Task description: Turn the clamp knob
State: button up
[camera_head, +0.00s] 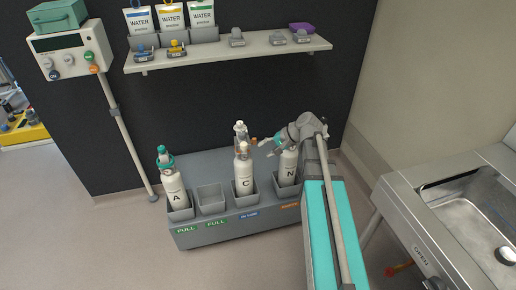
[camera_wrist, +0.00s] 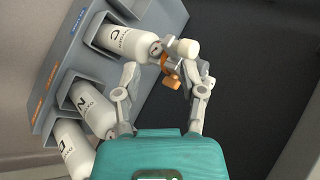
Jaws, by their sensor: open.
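An orange-brown knob, which looks like the clamp knob (camera_wrist: 172,75), sits on a pale fitting (camera_wrist: 184,49) at the top of the bottle marked C (camera_wrist: 122,40). The knob is small in the head view (camera_head: 253,141), beside the bottle tops; bottle C (camera_head: 243,177) stands upright in the grey rack (camera_head: 209,194). My gripper (camera_wrist: 167,80) is open, and in the wrist view the knob shows between its spread fingers. In the head view my gripper (camera_head: 266,146) is just right of the knob. I cannot tell whether they touch.
Bottle N (camera_head: 288,167) stands close under my gripper, and bottle A (camera_head: 173,185) at the rack's left. A shelf (camera_head: 230,50) with water pouches hangs above. A control box (camera_head: 70,52) is on the left, a steel sink (camera_head: 470,190) on the right. The floor at front left is clear.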

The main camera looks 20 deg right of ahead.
jog(key=s+a+r+n+g+h+p, duration=0.4)
jog(key=s+r+p, duration=0.4)
jog(key=s+p, duration=0.2)
jog(key=a+n+h+p, duration=0.1)
jog(key=a+p, duration=0.1)
jog(key=shift+s+a+n+h+p, duration=0.15)
jog(key=shift+n+h+p, duration=0.2)
jog(key=shift+n+h, duration=0.05)
dwell(0.6)
jog(key=s, duration=0.1)
jog(key=s+n+h, duration=0.2)
jog(key=s, duration=0.1)
jog(key=shift+a+f+g, duration=0.2)
jog(key=shift+a+g, duration=0.05)
jog(key=shift+g, duration=0.15)
jog(key=shift+d, duration=0.1)
